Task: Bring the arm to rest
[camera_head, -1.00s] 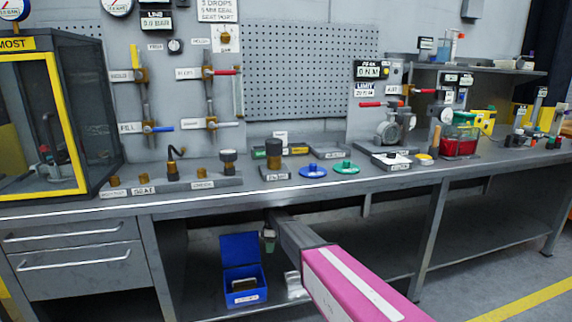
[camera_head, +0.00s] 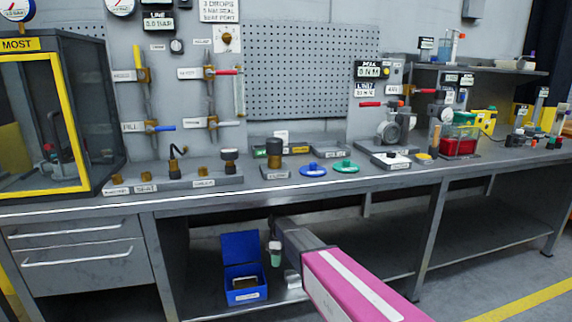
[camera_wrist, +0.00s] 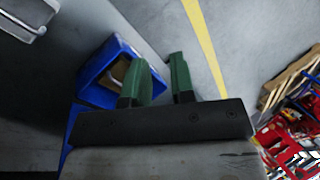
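My arm extends from the bottom of the head view, with its pink link nearest the camera and a dark grey section beyond. My gripper (camera_head: 275,256) hangs under the front of the bench, just right of the open blue box (camera_head: 243,282). In the wrist view, my gripper (camera_wrist: 164,62) has two green fingers with a clear gap between them. Nothing shows between the fingers. The blue box (camera_wrist: 93,82) is behind and left of the fingers in that view, with something brown inside.
The grey workbench (camera_head: 400,184) runs across above my gripper, with fittings and blue and green discs on top. A drawer unit (camera_head: 80,255) is at the left. A small pale block (camera_head: 292,279) lies right of the box. Open floor (camera_head: 490,270) is at the right.

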